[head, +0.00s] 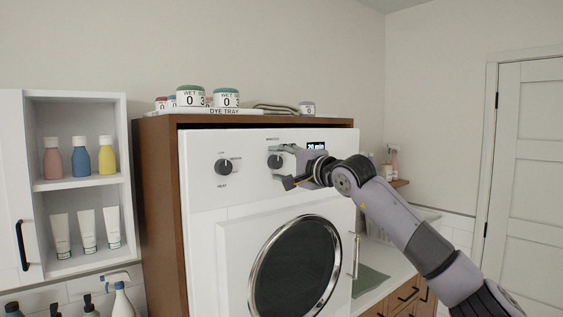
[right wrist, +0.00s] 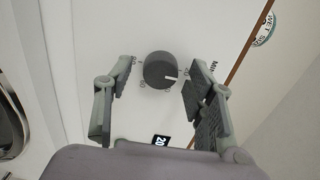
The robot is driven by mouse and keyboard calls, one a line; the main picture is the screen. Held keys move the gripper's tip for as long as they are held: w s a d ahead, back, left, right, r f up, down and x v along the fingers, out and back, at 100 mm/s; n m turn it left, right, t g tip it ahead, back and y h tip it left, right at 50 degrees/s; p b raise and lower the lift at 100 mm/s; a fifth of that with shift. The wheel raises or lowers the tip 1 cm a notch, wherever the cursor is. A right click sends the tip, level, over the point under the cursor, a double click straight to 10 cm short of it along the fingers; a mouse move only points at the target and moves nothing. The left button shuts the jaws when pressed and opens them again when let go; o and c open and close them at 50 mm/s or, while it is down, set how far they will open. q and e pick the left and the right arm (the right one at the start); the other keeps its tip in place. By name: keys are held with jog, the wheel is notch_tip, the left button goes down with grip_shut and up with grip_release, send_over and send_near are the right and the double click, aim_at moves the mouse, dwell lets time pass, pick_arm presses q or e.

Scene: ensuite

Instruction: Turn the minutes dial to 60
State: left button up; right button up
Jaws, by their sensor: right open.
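The minutes dial (head: 273,161) is a dark round knob on the white front panel of the dryer-like machine (head: 206,202). In the right wrist view the dial (right wrist: 158,68) shows a white pointer mark toward the right, with printed numbers around it. A small display (head: 316,146) beside it reads 20 min; in the right wrist view part of the display (right wrist: 161,141) shows 20. My right gripper (head: 282,166) is open in front of the panel, one finger on each side of the dial. Gaps show between the fingers and the dial in the right wrist view. My left gripper is out of view.
The heat dial (head: 223,167) is left on the same panel. A round dark door (head: 296,268) with a chrome ring is below. Jars and a dye tray (head: 208,111) stand on the wooden cabinet top (head: 155,123). Shelves with bottles are at left.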

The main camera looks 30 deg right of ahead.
jog(key=shift+c, duration=0.6)
jog(key=c, duration=1)
jog(key=shift+c, duration=0.2)
jog(key=shift+f, duration=0.1)
